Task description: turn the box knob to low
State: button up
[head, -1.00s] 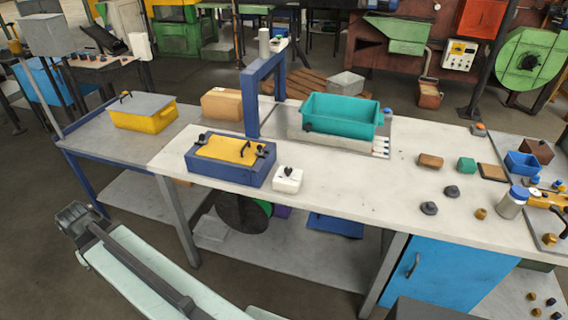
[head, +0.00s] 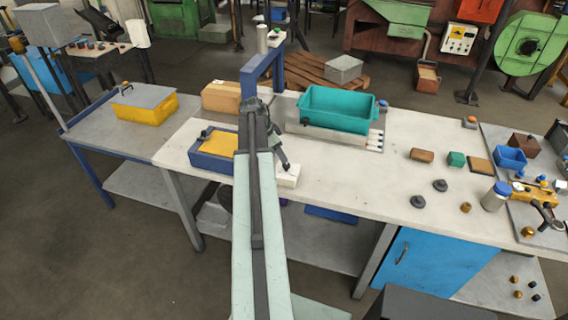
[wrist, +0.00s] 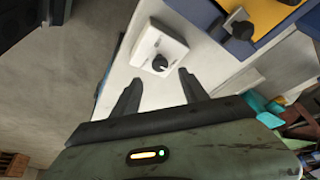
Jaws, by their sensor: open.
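A small white box (head: 291,178) stands on the pale bench top near its front edge, partly behind my arm in the head view. In the wrist view the white box (wrist: 142,47) carries a black knob (wrist: 160,63) on its top. The knob cannot be made out in the head view, where my gripper covers that spot. My gripper (wrist: 158,90) is open and empty. Its two fingers are apart and point towards the box, with the knob just past the fingertips and roughly between them in the picture. The knob's setting marks are too small to read.
A blue box with a yellow top (head: 213,161) stands close to the left of the white box. A teal bin (head: 333,111) sits behind it to the right. A blue post frame (head: 247,82) rises behind. The bench to the right has clear room.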

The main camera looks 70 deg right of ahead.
aim_at(286, 164)
jog(key=b+x, duration=0.5)
jog(key=x, duration=0.1)
jog(key=shift+f, duration=0.3)
jog(key=shift+s+d+f+b, duration=0.15)
jog(key=shift+f+b, duration=0.15)
jog(key=shift+b, duration=0.2)
jog(key=shift+r, duration=0.1)
grip_shut()
